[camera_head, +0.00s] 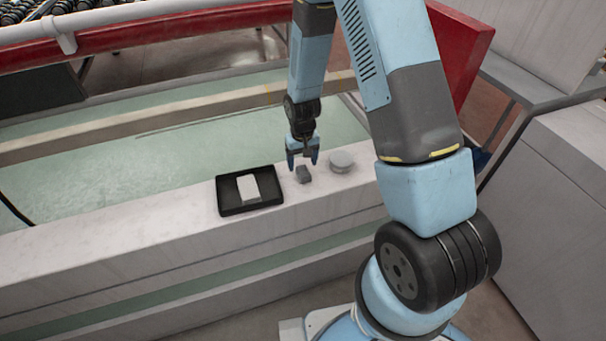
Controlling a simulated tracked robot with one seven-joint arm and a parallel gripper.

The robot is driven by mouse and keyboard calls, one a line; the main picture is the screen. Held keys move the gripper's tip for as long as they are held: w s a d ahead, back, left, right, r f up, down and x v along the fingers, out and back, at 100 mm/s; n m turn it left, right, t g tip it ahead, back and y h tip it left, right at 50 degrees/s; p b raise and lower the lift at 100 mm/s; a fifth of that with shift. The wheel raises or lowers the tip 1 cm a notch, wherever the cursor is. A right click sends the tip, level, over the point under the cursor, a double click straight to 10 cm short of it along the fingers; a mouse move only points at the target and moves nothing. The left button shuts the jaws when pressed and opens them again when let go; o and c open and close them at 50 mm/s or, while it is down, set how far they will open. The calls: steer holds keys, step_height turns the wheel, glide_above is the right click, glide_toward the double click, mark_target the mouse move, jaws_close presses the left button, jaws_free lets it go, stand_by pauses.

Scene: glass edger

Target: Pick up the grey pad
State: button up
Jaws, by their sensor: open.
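A small grey pad (303,174) lies on the white ledge, between a black tray and a round light-grey object. My gripper (302,164) points down over the pad, with its two blue fingers apart and nothing seen between them. The fingertips appear just above or behind the pad; I cannot tell the exact gap or whether they touch it.
The black tray (224,199) with a white block (248,188) in it stands left of the pad. The round light-grey object (341,161) stands close on the right. The white ledge (120,245) is clear further left. A red beam (190,24) runs behind.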

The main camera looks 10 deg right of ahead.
mark_target(303, 170)
steer(key=shift+w+d+f, duration=0.1)
steer(key=shift+d+f, duration=0.05)
steer(key=shift+f, duration=2.3)
steer(key=shift+c, duration=0.3)
steer(key=c, duration=1)
steer(key=shift+r, duration=0.1)
